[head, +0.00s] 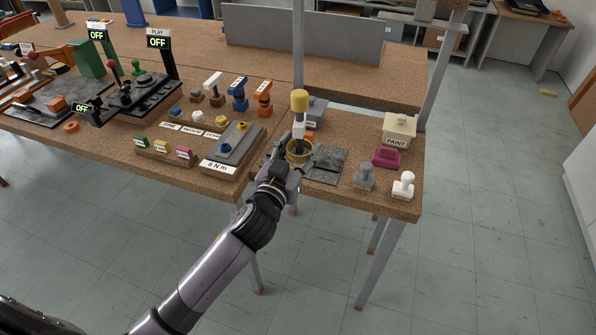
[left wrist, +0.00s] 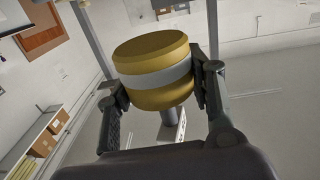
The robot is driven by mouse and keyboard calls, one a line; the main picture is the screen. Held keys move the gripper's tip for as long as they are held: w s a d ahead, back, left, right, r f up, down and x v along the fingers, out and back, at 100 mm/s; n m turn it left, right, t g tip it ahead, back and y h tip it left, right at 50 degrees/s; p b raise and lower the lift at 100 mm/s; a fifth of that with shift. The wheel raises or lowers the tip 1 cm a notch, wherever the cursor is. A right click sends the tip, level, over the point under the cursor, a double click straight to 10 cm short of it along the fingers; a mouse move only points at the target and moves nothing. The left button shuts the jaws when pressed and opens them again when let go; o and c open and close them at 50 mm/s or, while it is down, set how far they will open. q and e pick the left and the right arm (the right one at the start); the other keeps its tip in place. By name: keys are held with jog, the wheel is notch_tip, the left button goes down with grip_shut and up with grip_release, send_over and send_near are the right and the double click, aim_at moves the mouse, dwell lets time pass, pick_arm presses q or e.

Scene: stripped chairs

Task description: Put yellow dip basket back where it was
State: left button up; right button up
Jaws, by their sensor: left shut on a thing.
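The same gripper shows in the left wrist view (left wrist: 160,88). My right gripper is out of view.
A dark mat (head: 328,163) lies to the right, with a magenta block (head: 386,157), a PAINT box (head: 397,131) and pale stamp-like pieces (head: 403,185) beyond.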

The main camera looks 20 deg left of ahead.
pick_arm(q)
jog(key=w+a+r, duration=0.1)
jog(key=w+r, duration=0.1)
jog(key=w, duration=0.3)
jog(key=w+a+r+y, duration=0.1)
jog(key=w+a+r, duration=0.1)
jog(key=w, duration=0.3)
jog(key=shift+a+r+n, duration=0.25)
jog(key=shift+r+n, duration=0.05)
jog(key=shift+r, duration=0.55)
notch_tip(320, 180, down, 15)
jog(key=b, duration=0.2)
jog(key=shift+s+b, duration=0.1)
jog(key=shift+b, duration=0.25)
notch_tip(320, 180, down, 4)
jog(key=b, duration=0.2)
jog(key=shift+f+b, duration=0.25)
jog(key=shift+b, duration=0.05)
jog(key=shift+f, duration=0.1)
jog(key=o, duration=1.2)
jog(key=shift+f, duration=0.15)
jog(key=shift+c, duration=0.2)
jog(key=o, duration=0.4)
